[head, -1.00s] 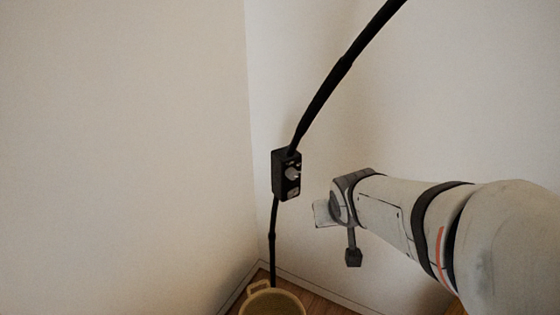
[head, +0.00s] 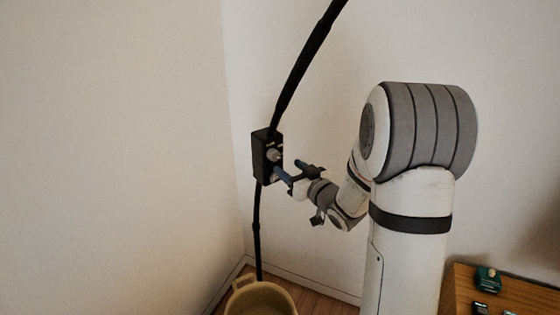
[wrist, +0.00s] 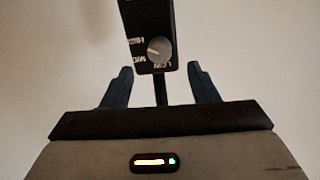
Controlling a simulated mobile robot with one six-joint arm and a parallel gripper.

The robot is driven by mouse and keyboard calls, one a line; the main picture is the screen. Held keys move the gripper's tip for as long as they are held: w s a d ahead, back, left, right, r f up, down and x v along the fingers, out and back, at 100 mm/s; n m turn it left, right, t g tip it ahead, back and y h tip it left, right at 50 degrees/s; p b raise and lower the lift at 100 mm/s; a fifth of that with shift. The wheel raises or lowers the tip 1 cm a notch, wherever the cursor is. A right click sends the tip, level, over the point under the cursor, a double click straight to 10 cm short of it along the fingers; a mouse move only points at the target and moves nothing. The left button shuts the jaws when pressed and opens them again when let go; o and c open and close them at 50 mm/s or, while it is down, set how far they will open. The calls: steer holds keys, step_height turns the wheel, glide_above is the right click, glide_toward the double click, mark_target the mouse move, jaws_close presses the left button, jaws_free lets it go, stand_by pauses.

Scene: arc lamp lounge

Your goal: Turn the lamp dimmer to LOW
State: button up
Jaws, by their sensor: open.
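The lamp dimmer is a black box (head: 260,158) on the black lamp pole (head: 302,70), in front of the wall corner. Its round grey knob (head: 273,155) faces my arm. In the wrist view the knob (wrist: 159,49) sits near the box's lower end, with small pale labels left of and below it. The lower one seems to read LOW; the others are blurred. A pale mark on the knob points roughly left. My gripper (wrist: 159,72) is open and empty, its two blue fingers on either side below the knob, apart from it. In the head view my gripper (head: 283,175) is just right of the box.
A beige basket (head: 240,301) with a handle stands on the floor under the pole. A wooden table (head: 455,298) at the lower right holds a green object (head: 488,279) and small dark items. The wall left of the pole is clear.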

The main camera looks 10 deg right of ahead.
mark_target(276, 157)
steer(key=p+x, duration=0.1)
steer(key=x, duration=0.5)
steer(key=shift+w, duration=0.2)
